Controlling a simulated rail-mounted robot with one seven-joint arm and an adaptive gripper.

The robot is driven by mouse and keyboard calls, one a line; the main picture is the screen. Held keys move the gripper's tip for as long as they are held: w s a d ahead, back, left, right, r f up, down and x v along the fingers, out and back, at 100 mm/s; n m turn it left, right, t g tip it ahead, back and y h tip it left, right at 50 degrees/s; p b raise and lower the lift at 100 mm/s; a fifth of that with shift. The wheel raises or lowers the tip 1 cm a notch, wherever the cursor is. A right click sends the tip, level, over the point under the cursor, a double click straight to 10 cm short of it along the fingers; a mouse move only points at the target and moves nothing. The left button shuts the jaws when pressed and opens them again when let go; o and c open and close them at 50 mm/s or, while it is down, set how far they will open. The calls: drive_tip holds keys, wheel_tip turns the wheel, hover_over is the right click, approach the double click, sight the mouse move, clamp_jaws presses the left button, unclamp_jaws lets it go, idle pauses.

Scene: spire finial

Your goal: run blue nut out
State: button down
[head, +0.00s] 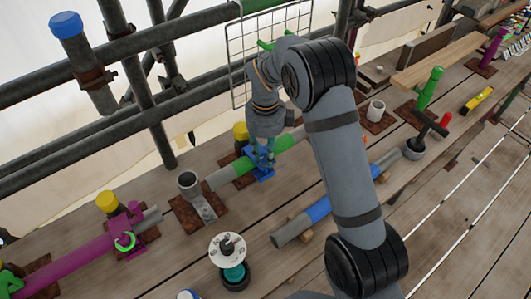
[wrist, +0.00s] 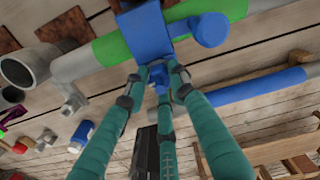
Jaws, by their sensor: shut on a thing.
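A blue clamp block (head: 262,173) sits on a green-banded grey pipe (head: 285,143) on the plank deck. In the wrist view the block (wrist: 143,27) fills the top middle, with a round blue part (wrist: 208,30) to its right. My gripper (wrist: 157,78) has its teal fingers closed together just below the block, on a small blue piece that looks like the blue nut (wrist: 158,72). The fingers hide most of the nut, and its thread cannot be made out. In the head view my gripper (head: 264,158) points down at the block.
A blue-banded pipe (head: 318,209) lies to the right on wooden blocks. A grey upright socket (head: 188,184) and a purple pipe (head: 70,264) with a purple clamp are at left. A white-topped round container (head: 228,249) stands in front. Scaffold tubes and a wire grid (head: 240,60) rise behind.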

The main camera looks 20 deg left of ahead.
drive_tip(key=shift+n+b, duration=0.3)
